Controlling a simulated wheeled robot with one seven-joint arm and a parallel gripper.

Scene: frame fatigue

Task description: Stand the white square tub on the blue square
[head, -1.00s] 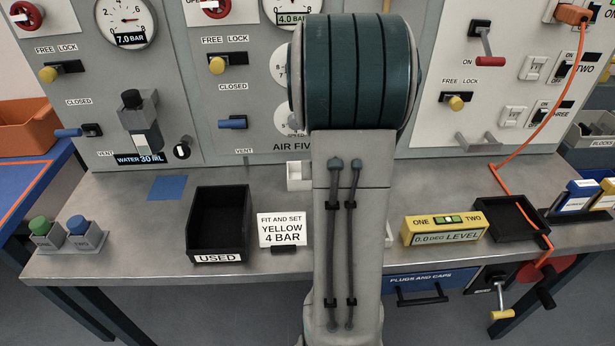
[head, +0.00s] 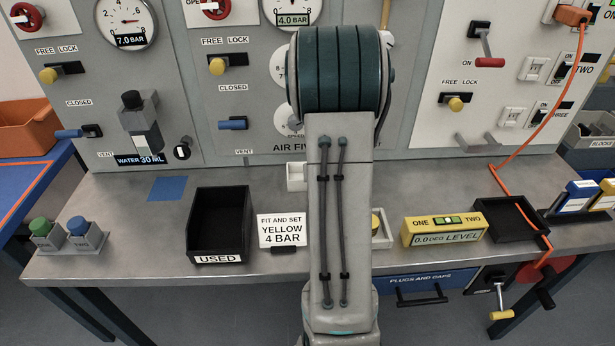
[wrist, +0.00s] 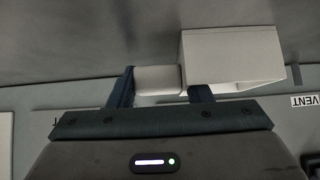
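The white square tub (head: 296,176) stands on the grey bench at the foot of the panel, partly hidden behind my arm. In the wrist view, which is upside down, a large white box shape (wrist: 232,58) that looks like the tub fills the upper right. A smaller pale block (wrist: 158,79) adjoins its left side. My gripper (wrist: 160,88) has its two dark fingers apart, with the pale block showing between them. The right fingertip is hidden at the tub's edge, and I cannot tell whether the fingers press on anything. The blue square (head: 167,188) lies bare, left of the tub.
A black USED bin (head: 220,225) and a FIT AND SET sign (head: 281,231) stand at the front between the blue square and my arm. A yellow level (head: 443,229) and black tray (head: 508,220) are at right. Panel valves and levers overhang the bench's back.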

